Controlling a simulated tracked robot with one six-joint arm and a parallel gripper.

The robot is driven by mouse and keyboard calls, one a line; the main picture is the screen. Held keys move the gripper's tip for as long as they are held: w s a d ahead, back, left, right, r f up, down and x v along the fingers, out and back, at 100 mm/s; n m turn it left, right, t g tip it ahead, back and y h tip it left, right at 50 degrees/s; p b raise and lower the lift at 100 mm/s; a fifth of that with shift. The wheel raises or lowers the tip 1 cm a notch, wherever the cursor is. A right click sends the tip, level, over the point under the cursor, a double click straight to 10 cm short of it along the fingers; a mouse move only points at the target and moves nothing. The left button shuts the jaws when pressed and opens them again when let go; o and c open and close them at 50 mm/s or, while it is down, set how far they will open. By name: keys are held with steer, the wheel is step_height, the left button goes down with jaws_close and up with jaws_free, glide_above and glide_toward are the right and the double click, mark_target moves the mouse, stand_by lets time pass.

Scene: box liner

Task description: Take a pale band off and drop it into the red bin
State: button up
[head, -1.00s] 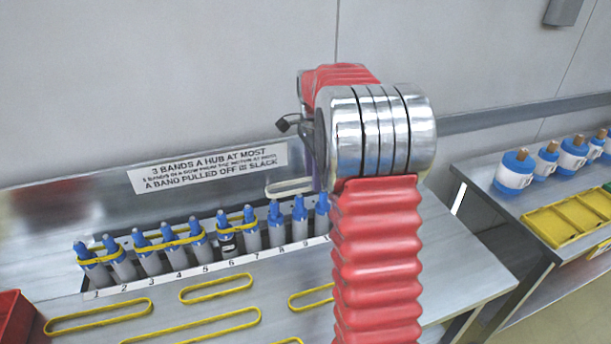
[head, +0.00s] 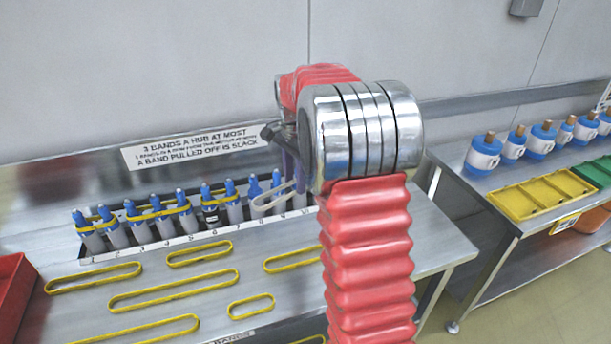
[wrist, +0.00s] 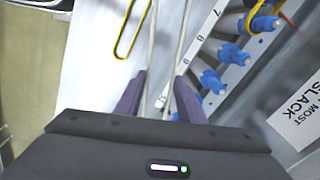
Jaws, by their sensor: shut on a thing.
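A pale band (head: 272,202) shows to the left of my arm in the head view, in front of the blue-tipped hubs near 8 and 9. In the wrist view its two strands (wrist: 151,55) run between the purple fingers of my gripper (wrist: 158,100), which is shut on it. The strands run out of the picture top, so its far end is hidden there. My arm hides most of my gripper (head: 290,168) in the head view. The red bin (head: 12,300) stands at the left edge, partly cut off.
A row of hubs (head: 160,222) stands along the bench's back, several joined by yellow bands. Loose yellow bands (head: 170,290) lie on the bench (head: 390,235). A second table at right holds blue-and-white pots (head: 483,155) and a yellow tray (head: 540,195).

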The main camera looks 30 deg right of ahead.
mark_target(255, 198)
steer(key=a+n, duration=0.3)
steer(key=a, duration=0.1)
steer(key=a+f+n, duration=0.1)
steer(key=a+n, duration=0.1)
steer(key=a, duration=0.1)
steer(key=w+a+n, duration=0.1)
steer(key=a+n, duration=0.2)
steer(key=a, duration=0.1)
steer(key=shift+w+a+f+n, duration=0.1)
steer(key=shift+a+f+n, duration=0.2)
steer(key=shift+a+f, duration=0.1)
steer(key=a+f+n, duration=0.1)
steer(key=a+n, duration=0.7)
steer(key=a, duration=0.2)
steer(key=shift+s+a+f, duration=0.2)
steer(key=shift+a+f, duration=0.05)
steer(key=shift+f, duration=0.1)
